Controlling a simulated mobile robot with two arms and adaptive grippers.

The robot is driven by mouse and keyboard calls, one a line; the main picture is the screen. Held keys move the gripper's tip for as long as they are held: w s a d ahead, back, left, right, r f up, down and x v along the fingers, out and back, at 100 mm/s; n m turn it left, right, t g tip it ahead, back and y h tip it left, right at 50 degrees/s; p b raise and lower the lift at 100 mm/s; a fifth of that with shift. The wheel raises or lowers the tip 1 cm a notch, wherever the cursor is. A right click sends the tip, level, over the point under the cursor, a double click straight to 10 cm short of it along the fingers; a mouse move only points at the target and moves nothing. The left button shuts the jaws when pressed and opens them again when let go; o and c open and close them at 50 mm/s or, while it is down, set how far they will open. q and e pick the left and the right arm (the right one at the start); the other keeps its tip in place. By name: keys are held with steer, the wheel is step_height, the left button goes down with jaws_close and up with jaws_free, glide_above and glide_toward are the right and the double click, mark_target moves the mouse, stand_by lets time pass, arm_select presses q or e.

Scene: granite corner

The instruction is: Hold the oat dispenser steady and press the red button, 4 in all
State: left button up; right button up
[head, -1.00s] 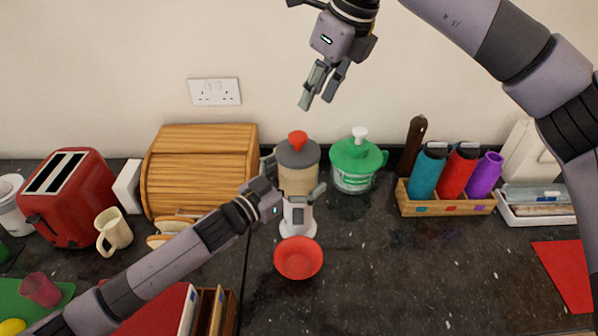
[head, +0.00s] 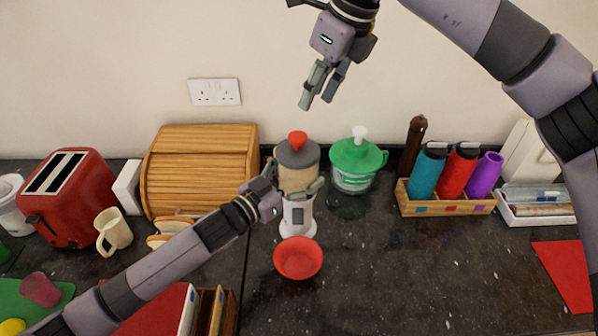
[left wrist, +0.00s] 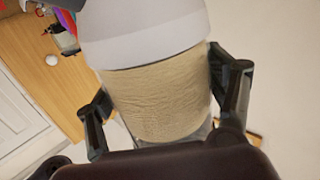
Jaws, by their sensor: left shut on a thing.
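The oat dispenser (head: 297,178) stands upright on the dark counter, with a clear body of oats, a grey lid and a white base. Its red button (head: 297,138) is on top of the lid. A red bowl (head: 298,258) sits in front of its base; its inside looks empty. My left gripper (head: 296,189) is shut around the dispenser's body; the left wrist view shows a finger on each side of the oat-filled body (left wrist: 158,100). My right gripper (head: 319,87) hangs in the air above and right of the red button, touching nothing, its fingers apart.
A green-lidded container (head: 356,165) stands close right of the dispenser. A wooden bread bin (head: 200,172) is to its left. A wooden rack (head: 445,205) with bottles stands further right. The counter (head: 400,270) in front right is clear.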

jaws_close()
stand_by(0.3)
stand_by(1.3)
